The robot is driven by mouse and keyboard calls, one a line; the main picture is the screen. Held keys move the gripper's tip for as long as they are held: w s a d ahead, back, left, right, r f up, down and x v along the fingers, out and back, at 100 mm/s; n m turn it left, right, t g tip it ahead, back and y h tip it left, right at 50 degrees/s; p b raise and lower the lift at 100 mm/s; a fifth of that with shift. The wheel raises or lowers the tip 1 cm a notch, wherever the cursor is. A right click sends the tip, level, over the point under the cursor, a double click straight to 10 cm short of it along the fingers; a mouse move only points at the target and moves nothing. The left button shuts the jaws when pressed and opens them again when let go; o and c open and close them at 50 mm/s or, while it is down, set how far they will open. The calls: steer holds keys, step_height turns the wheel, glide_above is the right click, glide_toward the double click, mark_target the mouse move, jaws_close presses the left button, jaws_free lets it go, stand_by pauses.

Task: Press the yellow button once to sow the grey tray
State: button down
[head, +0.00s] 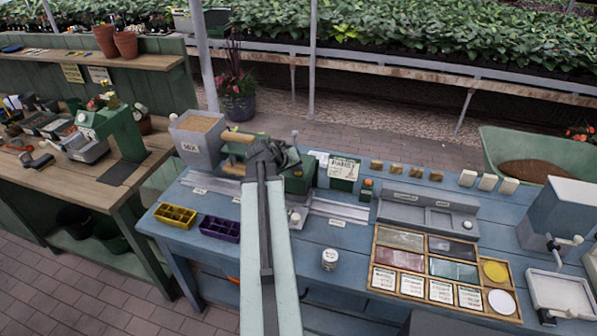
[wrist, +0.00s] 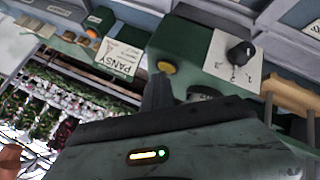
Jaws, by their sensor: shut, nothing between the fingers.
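The yellow button (wrist: 167,67) is a small round button on the front of a green machine (wrist: 188,45) in the wrist view. My gripper (wrist: 158,84) is shut and empty, with its dark fingertips close beside the button. I cannot tell whether they touch it. In the head view my gripper (head: 271,156) is over the back of the blue bench, in front of the green machine (head: 300,180), and the button is hidden there. I cannot pick out a grey seed tray for certain; my arm covers part of the bench.
A black dial (wrist: 241,53) sits on a white plate near the button. A PANSY sign (head: 343,169) stands right of the machine. A yellow tray (head: 176,216), a purple tray (head: 220,229) and a white jar (head: 329,259) stand on the blue bench (head: 345,285). A grey hopper (head: 198,146) stands left.

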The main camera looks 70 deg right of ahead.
mark_target(297, 174)
steer(key=shift+r, duration=0.1)
steer(key=shift+r+p, duration=0.85)
steer(key=shift+p, duration=0.1)
step_height(297, 174, up, 5)
steer(key=p, duration=0.5)
